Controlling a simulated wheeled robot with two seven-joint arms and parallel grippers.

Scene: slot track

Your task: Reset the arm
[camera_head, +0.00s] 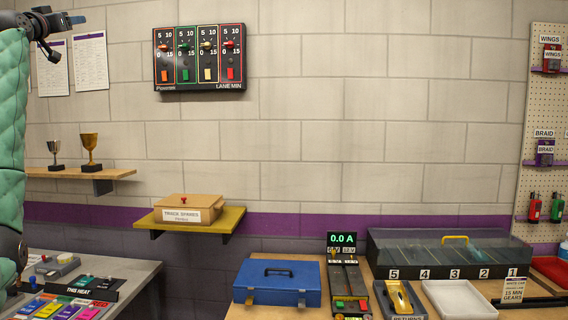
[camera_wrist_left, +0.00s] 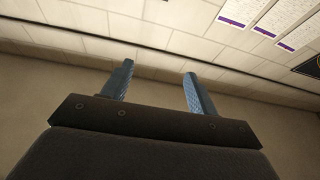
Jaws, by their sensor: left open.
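My left gripper (camera_head: 62,34) is raised at the top left of the head view, in front of the wall and its paper sheets. In the left wrist view the same gripper (camera_wrist_left: 157,88) shows two blue fingers spread apart, with nothing between them. Its arm, in a green quilted cover, runs down the left edge of the head view. The wall and several paper sheets (camera_wrist_left: 275,20) show beyond the fingers. My right gripper is not in view.
A lane timer panel (camera_head: 200,58) hangs on the wall. Trophies (camera_head: 90,150) stand on a left shelf. A workbench holds a blue case (camera_head: 278,284), a current meter (camera_head: 342,240) and a clear-lidded case (camera_head: 450,252). A grey table (camera_head: 135,272) is at lower left. The space before the wall is free.

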